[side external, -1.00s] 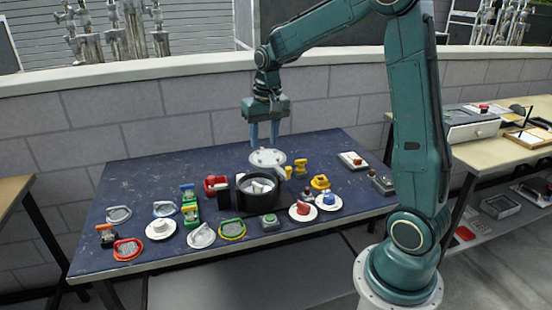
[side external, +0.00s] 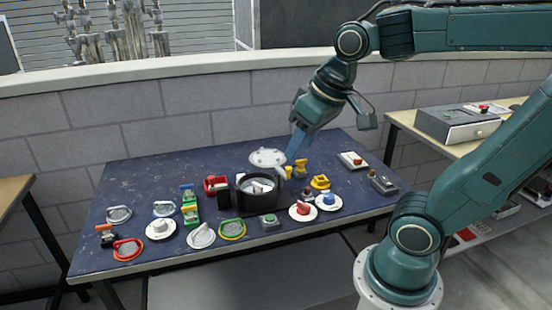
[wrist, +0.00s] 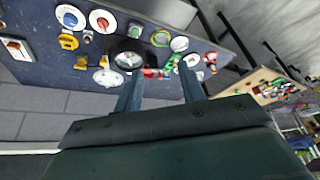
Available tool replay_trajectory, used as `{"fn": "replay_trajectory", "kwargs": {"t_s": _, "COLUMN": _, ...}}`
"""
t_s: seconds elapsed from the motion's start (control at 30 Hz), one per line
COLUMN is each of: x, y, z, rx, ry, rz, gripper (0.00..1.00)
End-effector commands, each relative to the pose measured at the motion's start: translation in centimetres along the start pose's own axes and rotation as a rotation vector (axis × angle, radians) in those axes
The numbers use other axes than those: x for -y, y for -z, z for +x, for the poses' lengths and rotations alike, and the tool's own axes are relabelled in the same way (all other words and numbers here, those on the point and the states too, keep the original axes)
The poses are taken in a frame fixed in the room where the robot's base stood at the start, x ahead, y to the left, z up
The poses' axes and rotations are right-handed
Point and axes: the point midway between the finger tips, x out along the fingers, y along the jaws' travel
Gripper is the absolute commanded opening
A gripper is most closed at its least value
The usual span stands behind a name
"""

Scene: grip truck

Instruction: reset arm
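My gripper (side external: 296,146) hangs tilted over the back of the blue table (side external: 130,175), above and behind the black pot (side external: 258,203). In the wrist view my gripper (wrist: 160,88) shows two fingers spread apart with nothing between them. The black pot also shows in the wrist view (wrist: 114,50), beyond the fingertips, with light pieces inside. A round white lid-like disc (side external: 267,158) is just behind the pot. In the side view the two fingers overlap.
Several small coloured parts, discs and rings crowd the table, among them a red part on a white plate (side external: 303,211) and a yellow part (side external: 320,182). A block wall (side external: 180,115) stands behind. A second table with a grey box (side external: 457,124) is at right.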

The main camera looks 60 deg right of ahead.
Motion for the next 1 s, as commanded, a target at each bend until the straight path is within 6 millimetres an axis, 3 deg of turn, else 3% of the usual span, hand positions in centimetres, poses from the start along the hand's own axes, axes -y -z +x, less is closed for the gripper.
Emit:
{"fn": "replay_trajectory", "kwargs": {"t_s": 0.2, "x": 1.0, "y": -3.4, "z": -1.0, "rx": -0.059, "ry": 0.027, "rz": -0.088, "gripper": 0.4}}
{"fn": "replay_trajectory", "kwargs": {"t_s": 0.4, "x": 1.3, "y": -5.0, "z": -1.2, "rx": -0.085, "ry": 0.039, "rz": -0.127, "gripper": 0.4}}
{"fn": "replay_trajectory", "kwargs": {"t_s": 1.0, "x": 1.3, "y": -5.2, "z": -1.2, "rx": -0.088, "ry": 0.04, "rz": -0.133, "gripper": 0.4}}
